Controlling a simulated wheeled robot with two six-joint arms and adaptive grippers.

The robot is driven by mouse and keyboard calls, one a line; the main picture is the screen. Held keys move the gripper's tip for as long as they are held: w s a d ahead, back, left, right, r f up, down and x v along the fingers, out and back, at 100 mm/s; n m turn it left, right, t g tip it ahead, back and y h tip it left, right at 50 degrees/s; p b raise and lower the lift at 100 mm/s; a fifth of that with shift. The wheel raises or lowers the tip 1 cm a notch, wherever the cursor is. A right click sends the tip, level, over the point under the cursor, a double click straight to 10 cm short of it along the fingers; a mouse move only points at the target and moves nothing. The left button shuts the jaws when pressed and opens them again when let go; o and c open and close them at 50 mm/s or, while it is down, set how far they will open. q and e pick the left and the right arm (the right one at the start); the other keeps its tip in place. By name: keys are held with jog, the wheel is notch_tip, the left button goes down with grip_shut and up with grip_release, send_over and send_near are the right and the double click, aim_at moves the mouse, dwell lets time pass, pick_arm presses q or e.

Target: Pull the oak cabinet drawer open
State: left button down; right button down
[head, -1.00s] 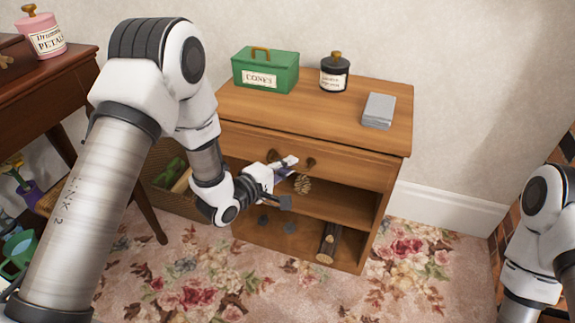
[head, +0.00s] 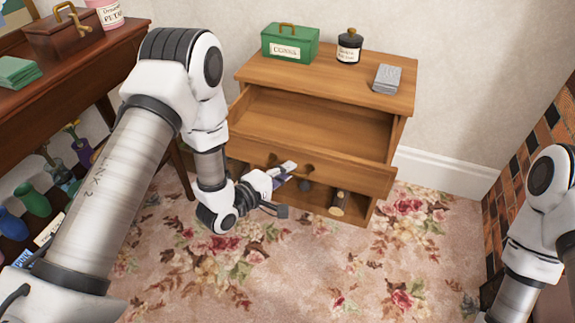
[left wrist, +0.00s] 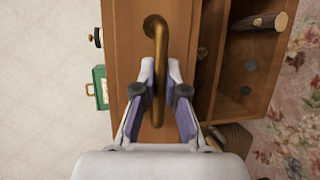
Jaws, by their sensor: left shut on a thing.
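The oak cabinet (head: 255,72) stands against the wall, with its drawer (head: 350,168) pulled well out toward me. The drawer's inside looks empty. My left gripper (head: 290,168) is at the drawer front, shut on its bronze handle. In the left wrist view, the fingers of my left gripper (left wrist: 160,85) lie on both sides of the handle (left wrist: 155,30). Part of the handle is hidden between the fingers. My right arm shows at the right edge, but its gripper is out of view.
On the cabinet top stand a green tin (head: 290,45), a dark jar (head: 349,47) and a grey block (head: 387,79). A log (head: 338,203) lies on the lower shelf. A dark table (head: 60,75) is at left. Floral carpet is clear in front; brickwork (head: 530,160) is at right.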

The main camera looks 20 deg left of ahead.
pick_arm(q)
jog(key=c, duration=1.2)
grip_release()
jog(key=v, duration=1.2)
